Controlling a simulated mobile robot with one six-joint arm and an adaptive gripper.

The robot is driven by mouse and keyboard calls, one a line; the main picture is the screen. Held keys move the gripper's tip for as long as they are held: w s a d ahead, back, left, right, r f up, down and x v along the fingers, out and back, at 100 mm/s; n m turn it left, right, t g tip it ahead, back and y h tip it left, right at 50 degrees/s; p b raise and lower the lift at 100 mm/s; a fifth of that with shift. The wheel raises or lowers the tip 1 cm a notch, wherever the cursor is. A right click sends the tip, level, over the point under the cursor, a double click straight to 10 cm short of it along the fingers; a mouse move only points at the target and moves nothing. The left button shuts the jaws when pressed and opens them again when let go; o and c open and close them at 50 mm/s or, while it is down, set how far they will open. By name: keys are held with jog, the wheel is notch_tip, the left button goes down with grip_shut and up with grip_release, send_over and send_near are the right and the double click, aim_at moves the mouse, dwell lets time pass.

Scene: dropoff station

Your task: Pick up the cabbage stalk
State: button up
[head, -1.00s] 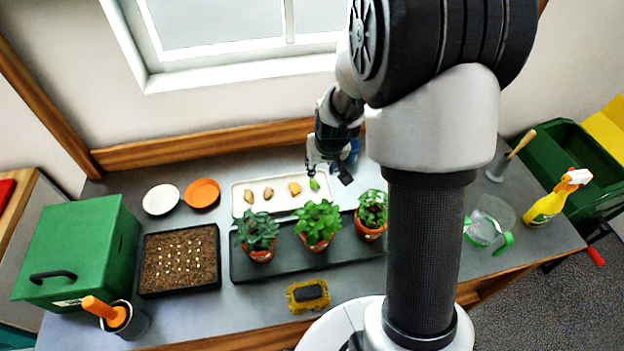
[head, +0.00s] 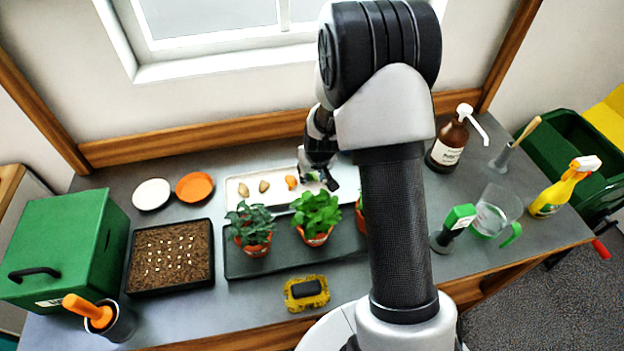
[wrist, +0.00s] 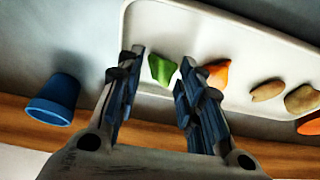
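The cabbage stalk, a small green piece (wrist: 162,69), lies on the white tray (wrist: 262,52). In the wrist view it shows in the gap between my fingertips, with space on both sides. My gripper (wrist: 161,72) is open and empty, its fingers pointing toward the tray. In the head view my gripper (head: 318,182) is over the right part of the tray (head: 236,189) and largely hides the stalk. I cannot tell the exact height of the fingertips above the tray.
An orange piece (wrist: 217,73) lies close beside my right-hand finger, with tan pieces (wrist: 268,91) further right. A blue cup (wrist: 53,99) stands left. In the head view, potted plants (head: 316,212) stand just in front of the tray and a brown bottle (head: 447,146) stands right.

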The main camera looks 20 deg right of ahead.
jog(key=shift+r, duration=0.1)
jog(key=c, duration=0.5)
jog(key=shift+c, duration=0.2)
